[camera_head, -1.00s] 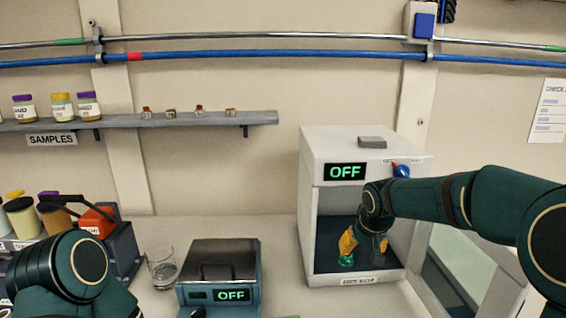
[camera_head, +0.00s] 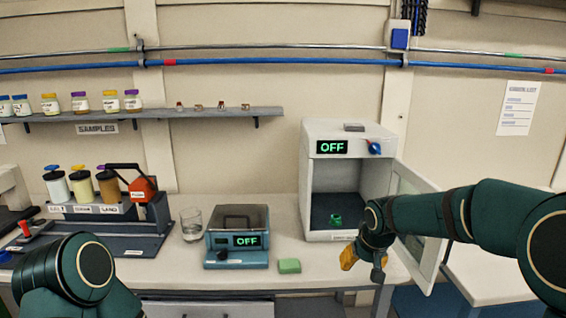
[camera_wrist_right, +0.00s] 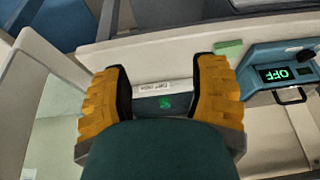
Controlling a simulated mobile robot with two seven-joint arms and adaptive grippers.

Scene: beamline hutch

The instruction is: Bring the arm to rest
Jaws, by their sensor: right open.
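My right gripper (camera_head: 363,262) hangs in front of the open white cabinet (camera_head: 318,160), outside its opening and near the bench's front edge. Its yellow fingers are spread with nothing between them, as the right wrist view shows (camera_wrist_right: 163,75). A small green object (camera_head: 336,219) stands on the dark floor inside the cabinet, apart from the gripper; it also shows in the right wrist view (camera_wrist_right: 165,103). The cabinet's display reads OFF and its door (camera_head: 418,190) stands open to the right, close behind my right arm. My left arm shows at the lower left; its gripper is out of view.
On the bench (camera_head: 320,276) are a blue device (camera_head: 237,240) reading OFF, a green block (camera_head: 289,266), a glass (camera_head: 191,224) and a rack (camera_head: 92,209) of jars. A shelf (camera_head: 160,113) holds sample jars. Open space lies before the bench.

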